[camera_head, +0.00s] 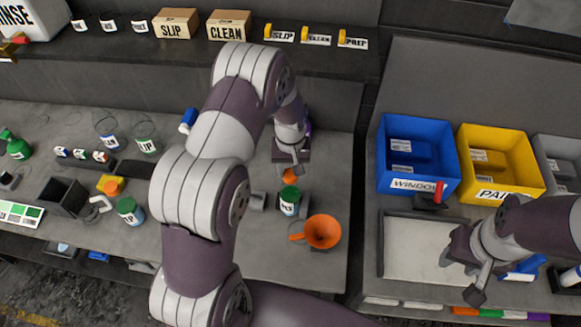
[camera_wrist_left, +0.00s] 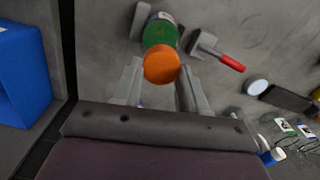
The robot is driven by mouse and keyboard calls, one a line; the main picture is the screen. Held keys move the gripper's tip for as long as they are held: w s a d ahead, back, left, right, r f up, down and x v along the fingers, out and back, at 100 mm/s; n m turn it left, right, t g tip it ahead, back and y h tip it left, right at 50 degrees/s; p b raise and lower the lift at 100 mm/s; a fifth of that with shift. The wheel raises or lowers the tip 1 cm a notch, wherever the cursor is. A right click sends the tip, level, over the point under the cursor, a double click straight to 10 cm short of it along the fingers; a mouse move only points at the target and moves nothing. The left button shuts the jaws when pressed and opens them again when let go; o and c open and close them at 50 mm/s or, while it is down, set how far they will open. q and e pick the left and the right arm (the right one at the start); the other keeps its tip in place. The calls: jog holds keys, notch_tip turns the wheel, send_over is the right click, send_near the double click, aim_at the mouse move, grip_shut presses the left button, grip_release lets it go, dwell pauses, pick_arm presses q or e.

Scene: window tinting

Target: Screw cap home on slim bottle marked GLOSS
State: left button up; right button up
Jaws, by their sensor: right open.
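My left gripper (camera_head: 289,168) points down over the bench, with an orange round cap (camera_head: 290,176) at its fingertips. In the left wrist view the orange cap (camera_wrist_left: 161,64) sits between the two fingertips (camera_wrist_left: 161,72); I cannot tell whether they touch it. What is under the cap is hidden, and I can read no GLOSS label. A green-lidded jar (camera_head: 289,200) stands just in front of it and also shows in the left wrist view (camera_wrist_left: 160,30). My right gripper (camera_head: 466,268) is open and empty over the right bench.
An orange funnel (camera_head: 322,231) lies near the jar. Blue (camera_head: 425,150) and yellow (camera_head: 500,160) bins stand at the right. Several jars, including one with a green lid (camera_head: 130,211), crowd the left bench.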

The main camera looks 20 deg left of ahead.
pick_arm(q)
jog(key=m, duration=0.4)
jog(key=o, duration=0.7)
jog(key=m, duration=0.2)
jog(key=shift+m, duration=0.3)
jog(key=o, duration=0.5)
